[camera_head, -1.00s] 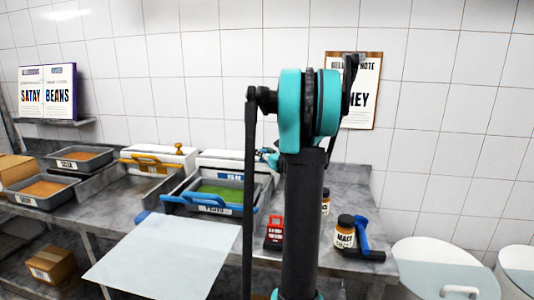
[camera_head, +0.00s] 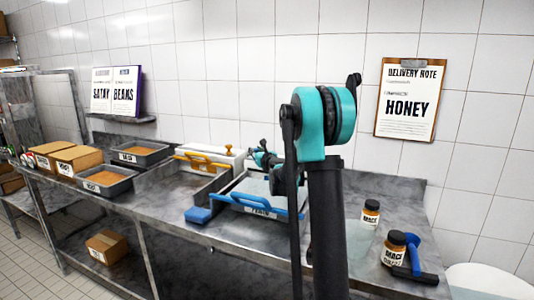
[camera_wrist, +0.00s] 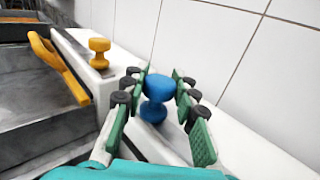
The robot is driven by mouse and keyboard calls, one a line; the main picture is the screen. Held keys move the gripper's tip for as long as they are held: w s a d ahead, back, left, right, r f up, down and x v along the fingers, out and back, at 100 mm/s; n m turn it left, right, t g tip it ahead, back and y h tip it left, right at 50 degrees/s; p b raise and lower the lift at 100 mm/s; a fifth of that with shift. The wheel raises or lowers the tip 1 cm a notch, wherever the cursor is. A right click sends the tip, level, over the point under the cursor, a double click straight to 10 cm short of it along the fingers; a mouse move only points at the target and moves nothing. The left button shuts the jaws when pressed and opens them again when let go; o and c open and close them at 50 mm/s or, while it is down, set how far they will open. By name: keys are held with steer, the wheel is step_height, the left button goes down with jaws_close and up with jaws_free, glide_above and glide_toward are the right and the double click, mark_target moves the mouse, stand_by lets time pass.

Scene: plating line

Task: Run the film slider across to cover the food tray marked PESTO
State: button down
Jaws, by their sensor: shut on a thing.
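The tray marked PESTO (camera_head: 262,211) sits in the counter with a blue handle frame along its front. Its top looks pale in the head view and no green food shows. My gripper (camera_wrist: 164,84) is shut on a blue slider knob (camera_wrist: 156,96) on a white housing (camera_wrist: 155,145) by the wall. In the head view my gripper (camera_head: 264,158) is small, at the back of the PESTO tray, and my arm hides part of the tray's right side.
Two more food trays and boxes (camera_head: 78,160) stand left. Jars (camera_head: 393,249) and a blue-handled tool (camera_head: 412,255) lie right. Tiled wall is close behind.

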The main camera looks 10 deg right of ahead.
steer(key=shift+w+a, duration=0.3)
steer(key=shift+a, duration=0.15)
steer(key=c, duration=1.2)
jaws_free()
steer(key=shift+o, duration=0.2)
steer(key=s+d, duration=0.2)
steer(key=s, duration=0.9)
steer(key=shift+s+d, duration=0.2)
steer(key=shift+s, duration=0.2)
